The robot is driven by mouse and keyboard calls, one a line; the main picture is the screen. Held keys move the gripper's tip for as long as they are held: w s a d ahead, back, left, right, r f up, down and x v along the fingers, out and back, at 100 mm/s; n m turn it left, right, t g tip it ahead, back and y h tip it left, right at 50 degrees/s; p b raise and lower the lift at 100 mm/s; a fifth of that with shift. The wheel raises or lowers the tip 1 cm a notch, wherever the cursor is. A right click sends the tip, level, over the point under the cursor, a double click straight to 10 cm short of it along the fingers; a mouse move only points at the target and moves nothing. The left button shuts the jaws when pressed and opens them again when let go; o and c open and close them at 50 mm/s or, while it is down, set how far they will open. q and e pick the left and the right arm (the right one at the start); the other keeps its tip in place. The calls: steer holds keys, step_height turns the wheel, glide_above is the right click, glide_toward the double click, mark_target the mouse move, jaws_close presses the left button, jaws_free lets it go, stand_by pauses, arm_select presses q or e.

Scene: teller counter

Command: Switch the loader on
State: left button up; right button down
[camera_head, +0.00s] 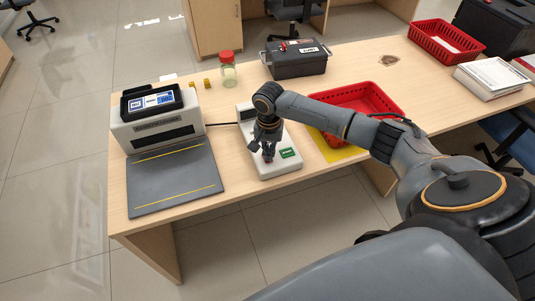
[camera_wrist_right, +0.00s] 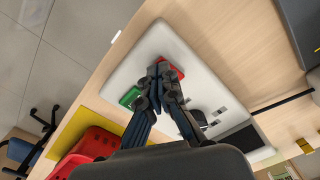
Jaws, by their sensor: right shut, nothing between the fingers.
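A white control box (camera_head: 275,173) lies on the counter, with a green button (camera_head: 289,153) and a red button mostly hidden behind my fingers in the head view. My right gripper (camera_head: 268,157) is shut and empty, pointing down over the box. In the right wrist view, the shut fingertips (camera_wrist_right: 160,82) are at the red button (camera_wrist_right: 172,68), partly covering it; I cannot tell whether they touch it. My left gripper is out of view.
A white machine (camera_head: 155,128) with a screen and grey mat (camera_head: 175,178) stands left, with a cable toward the box. A red basket (camera_head: 365,97) on a yellow sheet is right of the box. A jar (camera_head: 228,75) and black cash box (camera_head: 297,65) stand behind.

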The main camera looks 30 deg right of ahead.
steer(key=shift+s+f, duration=0.1)
steer(key=shift+f, duration=0.4)
steer(key=shift+r+p, duration=0.9)
steer(key=shift+p, duration=0.2)
step_height(320, 180, up, 5)
steer(key=p, duration=0.6)
steer(key=shift+r+p, duration=0.15)
steer(key=shift+p, duration=0.15)
